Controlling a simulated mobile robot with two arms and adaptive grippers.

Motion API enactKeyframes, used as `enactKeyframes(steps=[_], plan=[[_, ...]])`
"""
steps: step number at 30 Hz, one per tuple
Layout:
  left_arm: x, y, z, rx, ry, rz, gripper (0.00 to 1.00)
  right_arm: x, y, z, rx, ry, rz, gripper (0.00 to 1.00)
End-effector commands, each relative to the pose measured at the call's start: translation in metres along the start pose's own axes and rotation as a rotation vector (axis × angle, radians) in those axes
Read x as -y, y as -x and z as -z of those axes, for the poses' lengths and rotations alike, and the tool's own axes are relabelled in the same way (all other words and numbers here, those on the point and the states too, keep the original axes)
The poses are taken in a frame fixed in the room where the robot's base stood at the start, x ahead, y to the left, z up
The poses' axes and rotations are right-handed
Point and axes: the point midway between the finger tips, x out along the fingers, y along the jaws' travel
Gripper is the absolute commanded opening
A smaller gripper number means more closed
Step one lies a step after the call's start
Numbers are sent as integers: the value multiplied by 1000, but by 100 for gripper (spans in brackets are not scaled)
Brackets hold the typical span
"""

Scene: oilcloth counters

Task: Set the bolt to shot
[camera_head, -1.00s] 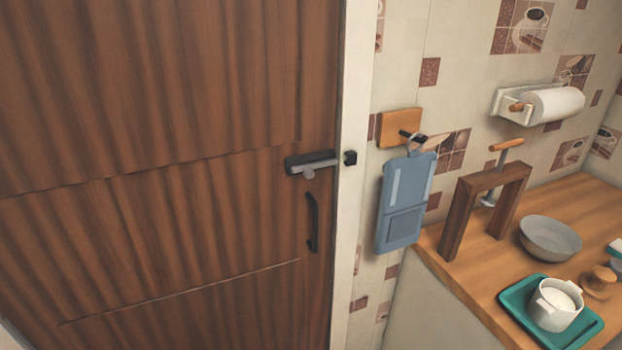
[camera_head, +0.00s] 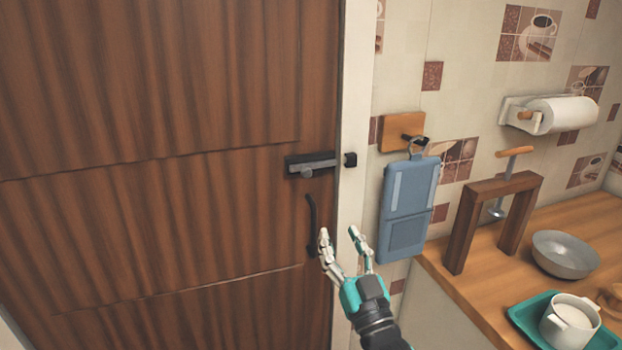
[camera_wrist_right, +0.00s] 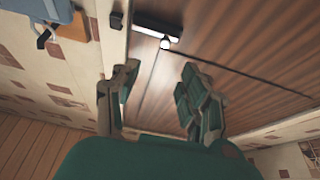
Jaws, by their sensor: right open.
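The bolt (camera_head: 311,164) is a dark plate with a grey bar, mounted across the brown wooden door near its right edge. Its round grey knob (camera_head: 307,171) sits toward the left part of the bar. The black keeper (camera_head: 350,160) is on the white door frame, with a visible gap between it and the bolt. My right gripper (camera_head: 340,240) is open and empty, below the bolt and keeper. In the right wrist view, the bolt (camera_wrist_right: 150,25) and knob (camera_wrist_right: 165,43) show beyond the open fingers (camera_wrist_right: 157,76). My left gripper is not in view.
A black door handle (camera_head: 312,226) is close to the left of my right fingers. A blue hanging item (camera_head: 407,208) is on a wall hook to the right. A wooden counter (camera_head: 480,275) carries a wooden stand (camera_head: 466,228), a grey bowl (camera_head: 565,254) and a white pot (camera_head: 570,322).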

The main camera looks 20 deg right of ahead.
Motion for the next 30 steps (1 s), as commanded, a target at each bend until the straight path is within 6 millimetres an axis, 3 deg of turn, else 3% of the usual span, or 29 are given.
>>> enactKeyframes(steps=[9, 21, 30], plan=[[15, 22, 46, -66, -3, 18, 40, 1, -70, 5, -3, -1, 0, 44], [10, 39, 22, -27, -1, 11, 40, 1, -145, 3, -1, -3, 0, 44], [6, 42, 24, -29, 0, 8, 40, 1, -161, 1, -1, -3, 0, 44]])
